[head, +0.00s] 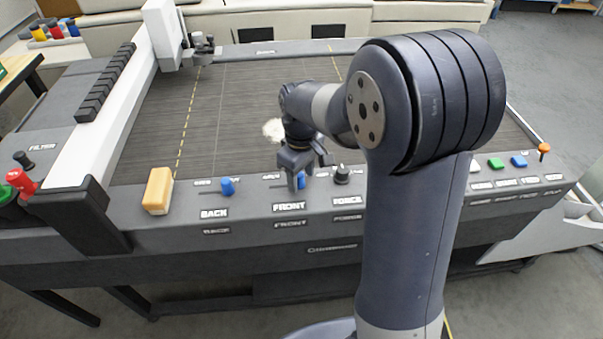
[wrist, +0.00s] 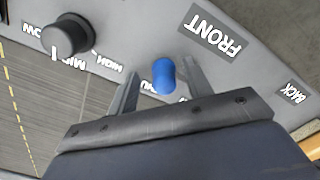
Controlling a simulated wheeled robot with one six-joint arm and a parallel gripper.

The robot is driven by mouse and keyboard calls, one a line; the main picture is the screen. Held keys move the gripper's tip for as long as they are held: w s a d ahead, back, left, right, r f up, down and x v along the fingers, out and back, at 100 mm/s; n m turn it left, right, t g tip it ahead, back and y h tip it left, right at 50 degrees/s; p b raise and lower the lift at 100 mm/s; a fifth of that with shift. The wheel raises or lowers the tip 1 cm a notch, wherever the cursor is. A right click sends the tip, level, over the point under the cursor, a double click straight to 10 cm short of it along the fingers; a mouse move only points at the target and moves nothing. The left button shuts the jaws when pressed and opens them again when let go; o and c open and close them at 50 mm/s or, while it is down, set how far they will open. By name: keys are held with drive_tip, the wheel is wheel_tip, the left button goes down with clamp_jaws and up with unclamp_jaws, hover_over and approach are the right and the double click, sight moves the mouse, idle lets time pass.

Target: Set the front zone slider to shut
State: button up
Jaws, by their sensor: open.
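The front zone slider has a blue knob (wrist: 163,76) above the FRONT label (head: 289,207); in the head view the knob (head: 301,182) is partly hidden by my gripper (head: 295,182). In the wrist view my gripper (wrist: 160,88) is open, with one finger on each side of the blue knob. Whether the fingers touch the knob I cannot tell. The small position words beside the slider are mostly covered or too blurred to read, so its setting is unclear.
The back zone's blue slider knob (head: 228,187) stands to the left. The black force dial (head: 342,174) is close on the right and also shows in the wrist view (wrist: 67,35). A wooden block (head: 158,191) lies further left. Coloured buttons (head: 496,163) are at the right.

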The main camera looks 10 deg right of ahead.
wheel_tip(320, 180, up, 11)
idle(0.4)
drive_tip(key=shift+f, duration=0.1)
approach(283, 186)
drive_tip(key=d+f, duration=0.1)
drive_tip(key=f, duration=0.1)
drive_tip(key=d+f, duration=0.3)
drive_tip(key=f, duration=0.1)
drive_tip(key=shift+s+d, duration=0.15)
drive_tip(key=a, duration=0.3)
drive_tip(key=shift+f, duration=0.25)
drive_tip(key=shift+a, duration=0.65)
